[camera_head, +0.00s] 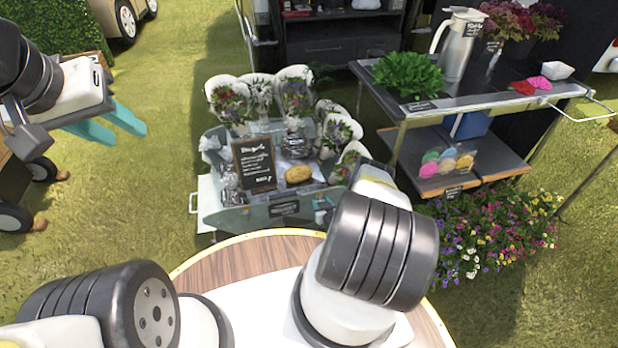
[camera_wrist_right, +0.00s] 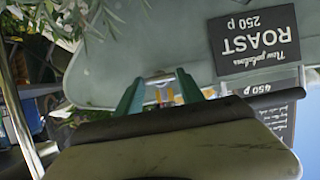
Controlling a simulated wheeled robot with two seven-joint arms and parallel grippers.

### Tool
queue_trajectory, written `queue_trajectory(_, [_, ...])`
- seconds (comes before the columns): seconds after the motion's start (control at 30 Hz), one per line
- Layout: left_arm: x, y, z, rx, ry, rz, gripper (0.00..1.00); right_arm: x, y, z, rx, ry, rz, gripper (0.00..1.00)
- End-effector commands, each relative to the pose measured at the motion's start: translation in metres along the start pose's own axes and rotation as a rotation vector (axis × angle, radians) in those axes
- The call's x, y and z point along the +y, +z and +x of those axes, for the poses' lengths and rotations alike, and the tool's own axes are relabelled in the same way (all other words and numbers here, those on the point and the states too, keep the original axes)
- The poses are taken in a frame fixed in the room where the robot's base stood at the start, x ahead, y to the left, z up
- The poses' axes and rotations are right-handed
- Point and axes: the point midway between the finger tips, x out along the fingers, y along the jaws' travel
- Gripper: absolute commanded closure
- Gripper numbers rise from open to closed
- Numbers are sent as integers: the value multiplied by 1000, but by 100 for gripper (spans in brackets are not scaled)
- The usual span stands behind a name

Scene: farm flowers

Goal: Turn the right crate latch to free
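The grey metal crate (camera_head: 240,216) stands on the grass ahead, holding wrapped bouquets; its pale wall (camera_wrist_right: 120,50) fills much of the right wrist view. My right gripper is at the crate's front right, mostly hidden behind my own arm in the head view. In the right wrist view its two teal fingers (camera_wrist_right: 160,92) are apart. A small fitting with yellow and blue parts (camera_wrist_right: 161,97) shows between them, perhaps the latch; I cannot tell its angle or whether the fingers touch it. My left gripper (camera_head: 112,127) is open and empty at the left, away from the crate.
A black chalkboard sign (camera_head: 254,163) and a potato-like yellow item (camera_head: 298,174) stand in the crate. A dark card (camera_wrist_right: 253,38) is on its wall. A metal-framed table (camera_head: 470,95) stands right, with flowers (camera_head: 480,230) below. Open grass lies left.

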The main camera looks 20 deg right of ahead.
Motion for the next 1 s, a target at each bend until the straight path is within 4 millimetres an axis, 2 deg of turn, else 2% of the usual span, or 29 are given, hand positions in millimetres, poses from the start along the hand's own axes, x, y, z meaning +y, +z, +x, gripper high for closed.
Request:
queue_trajectory(0.03, [0,0,0,0,0,0,64,0,0,0,0,0,0,86])
queue_trajectory(0.1, [0,0,0,0,0,0,64,0,0,0,0,0,0,95])
queue_trajectory(0.47, [0,0,0,0,0,0,64,-2,1,0,-2,30,-78,95])
queue_trajectory(1.0, [0,0,0,0,0,0,64,-6,2,0,-2,176,-431,95])
